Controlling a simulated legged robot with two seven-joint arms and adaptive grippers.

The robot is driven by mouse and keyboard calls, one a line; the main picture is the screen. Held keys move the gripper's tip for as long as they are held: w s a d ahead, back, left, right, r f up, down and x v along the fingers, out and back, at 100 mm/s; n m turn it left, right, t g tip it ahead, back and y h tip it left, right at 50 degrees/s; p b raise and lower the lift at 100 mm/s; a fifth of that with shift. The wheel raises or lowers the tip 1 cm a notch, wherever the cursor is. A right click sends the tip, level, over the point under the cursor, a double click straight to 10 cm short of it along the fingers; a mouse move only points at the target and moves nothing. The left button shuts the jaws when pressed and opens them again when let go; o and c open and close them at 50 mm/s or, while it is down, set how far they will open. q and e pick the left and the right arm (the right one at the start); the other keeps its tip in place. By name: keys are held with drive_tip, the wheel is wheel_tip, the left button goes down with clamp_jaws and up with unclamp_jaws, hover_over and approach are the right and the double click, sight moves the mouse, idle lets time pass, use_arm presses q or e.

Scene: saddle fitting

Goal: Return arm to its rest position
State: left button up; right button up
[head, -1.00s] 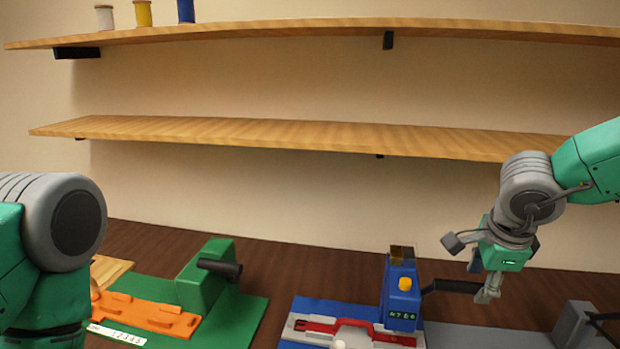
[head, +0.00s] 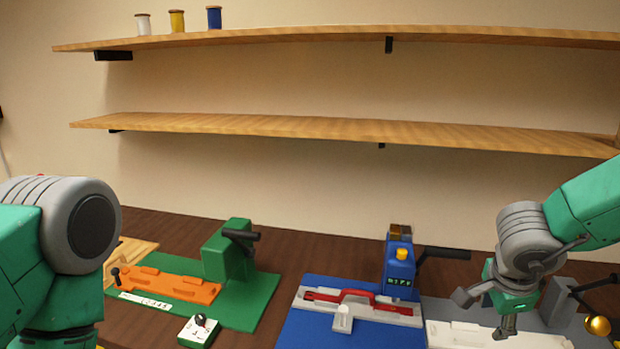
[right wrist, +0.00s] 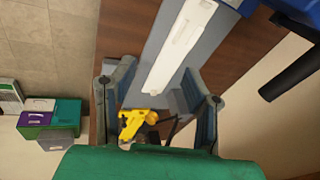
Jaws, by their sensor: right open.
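My right gripper (head: 492,312) is at the right of the head view, above the grey fixture (head: 443,311) with a long white part (head: 490,334) on it. In the right wrist view its two fingers (right wrist: 160,98) stand wide apart with nothing between them at the tips. The white part (right wrist: 178,42) lies beyond them. My left arm shows at the left edge of the head view; its gripper is out of the picture.
A blue fixture (head: 318,326) with a red and white clamp stands at the middle, a green fixture (head: 262,300) with an orange part (head: 170,284) at left. A small control box (head: 199,331) is in front. Two shelves (head: 300,127) hang behind. A yellow tool (right wrist: 132,122) shows in the wrist view.

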drive_tip(key=s+f+n+h+b, duration=0.1)
drive_tip(key=s+f+n+b, duration=0.4)
drive_tip(key=f, duration=0.8)
drive_tip(key=s+f+n+b, duration=0.4)
drive_tip(key=s+f+n, duration=0.1)
drive_tip(key=f, duration=0.8)
drive_tip(key=s+a+f+n+g+y+b, duration=0.2)
drive_tip(key=s+f+n+b, duration=0.5)
drive_tip(key=s+f, duration=0.8)
drive_tip(key=s+a+n+y, duration=0.1)
drive_tip(key=s+a+n, duration=0.1)
drive_tip(key=s, duration=0.1)
drive_tip(key=shift+s+g, duration=0.4)
drive_tip(key=shift+w, duration=0.2)
